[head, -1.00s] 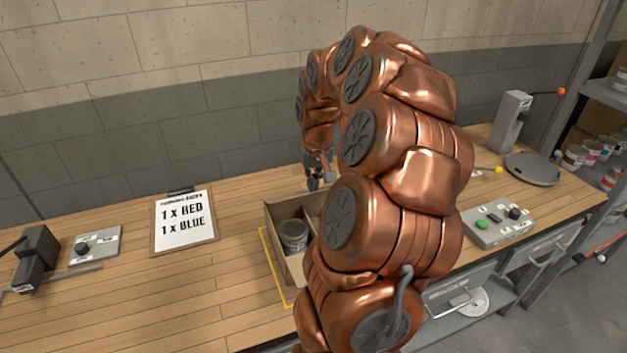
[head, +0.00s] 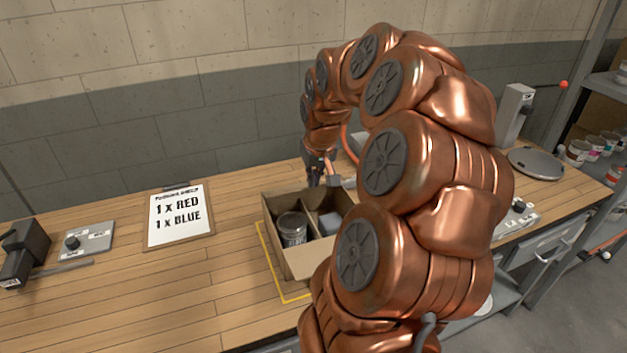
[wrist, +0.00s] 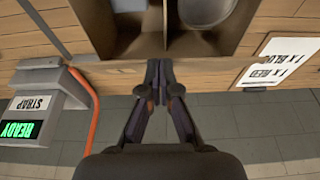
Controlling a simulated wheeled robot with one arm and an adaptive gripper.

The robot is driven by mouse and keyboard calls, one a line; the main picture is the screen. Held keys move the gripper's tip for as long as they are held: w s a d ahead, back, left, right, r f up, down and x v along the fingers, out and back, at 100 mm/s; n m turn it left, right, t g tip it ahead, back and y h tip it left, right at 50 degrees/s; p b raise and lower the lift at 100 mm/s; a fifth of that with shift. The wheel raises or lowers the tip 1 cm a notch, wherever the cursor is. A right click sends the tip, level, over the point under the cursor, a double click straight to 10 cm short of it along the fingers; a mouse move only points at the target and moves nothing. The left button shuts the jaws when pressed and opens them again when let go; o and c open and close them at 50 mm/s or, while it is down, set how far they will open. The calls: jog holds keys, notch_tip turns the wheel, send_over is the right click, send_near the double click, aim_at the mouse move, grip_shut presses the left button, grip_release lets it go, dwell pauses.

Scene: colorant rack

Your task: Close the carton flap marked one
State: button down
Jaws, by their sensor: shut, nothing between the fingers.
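The open cardboard carton (head: 285,262) stands on the bench, with a divider between two compartments. A grey can (head: 292,228) is in its left compartment, and a pale bluish-grey item (head: 330,222) is in the right one. I cannot read a "one" mark on any flap. My gripper (head: 316,182) is at the carton's back edge, shut and empty. In the wrist view my gripper's fingertips (wrist: 158,66) point at the carton wall (wrist: 110,50) near the divider; I cannot tell if they touch. My arm hides the carton's right front.
A clipboard (head: 178,214) reading "1 x RED, 1 x BLUE" lies to the left. A yellow outline (head: 270,262) runs around the carton. A box with "STRAP" and "READY" labels (wrist: 40,95) and an orange hose (wrist: 88,110) show in the wrist view.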

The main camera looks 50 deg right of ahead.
notch_tip(320, 180, down, 6)
jog(key=s+a+t+h+b, duration=0.1)
jog(key=t+b, duration=0.3)
jog(key=b, duration=1.3)
jog(key=shift+s+a+r+t+h, duration=0.2)
jog(key=shift+s+t+h, duration=0.2)
jog(key=shift+s+h, duration=0.45)
jog(key=shift+w+b, duration=0.1)
jog(key=shift+b, duration=0.35)
jog(key=shift+r, duration=0.2)
